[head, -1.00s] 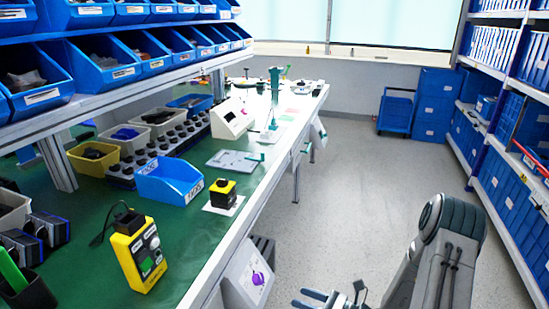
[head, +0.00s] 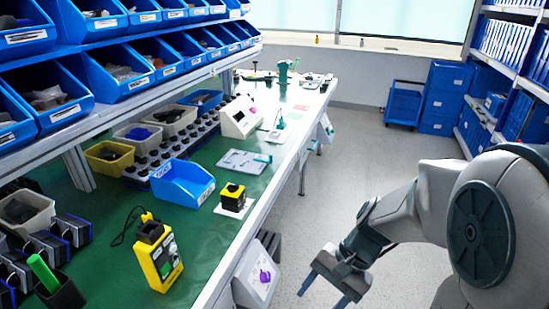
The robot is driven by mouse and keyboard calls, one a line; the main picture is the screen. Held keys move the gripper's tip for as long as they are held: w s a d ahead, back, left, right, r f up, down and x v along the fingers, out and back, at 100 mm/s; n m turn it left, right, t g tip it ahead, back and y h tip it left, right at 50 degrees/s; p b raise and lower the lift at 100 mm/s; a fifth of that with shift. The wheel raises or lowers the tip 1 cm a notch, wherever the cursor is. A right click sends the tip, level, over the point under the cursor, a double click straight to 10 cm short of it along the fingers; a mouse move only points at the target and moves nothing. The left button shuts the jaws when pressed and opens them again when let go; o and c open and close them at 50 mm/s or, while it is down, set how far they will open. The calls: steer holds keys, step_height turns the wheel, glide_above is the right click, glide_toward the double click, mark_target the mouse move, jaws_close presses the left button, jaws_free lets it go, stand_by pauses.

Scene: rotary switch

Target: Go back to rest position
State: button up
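My gripper (head: 322,296) is at the lower middle of the head view, over the floor to the right of the workbench. Its two fingers are apart and point down, with nothing seen between them. A purple rotary knob (head: 265,276) sits on a white panel (head: 250,284) below the bench edge, to the left of my gripper and apart from it. My arm reaches in from the right edge, with its elbow large in the lower right.
The green-topped workbench (head: 110,263) holds a yellow handheld device (head: 160,258), a yellow-black block (head: 233,197) and a blue bin (head: 182,184). Blue shelving (head: 510,70) stands at the right. The floor (head: 350,160) between is clear.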

steer(key=s+d+r+n+t+h+p, duration=0.1)
steer(key=d+r+n+t+h+p, duration=0.1)
steer(key=r, duration=0.4)
steer(key=s+d+r+n+t+h+p, duration=0.1)
steer(key=d+r+n+t+h, duration=0.2)
steer(key=r, duration=0.3)
steer(key=shift+d+r+n+h+p, duration=0.15)
steer(key=shift+d+n+h+p, duration=0.2)
steer(key=shift+n, duration=0.45)
steer(key=shift+s+a, duration=0.1)
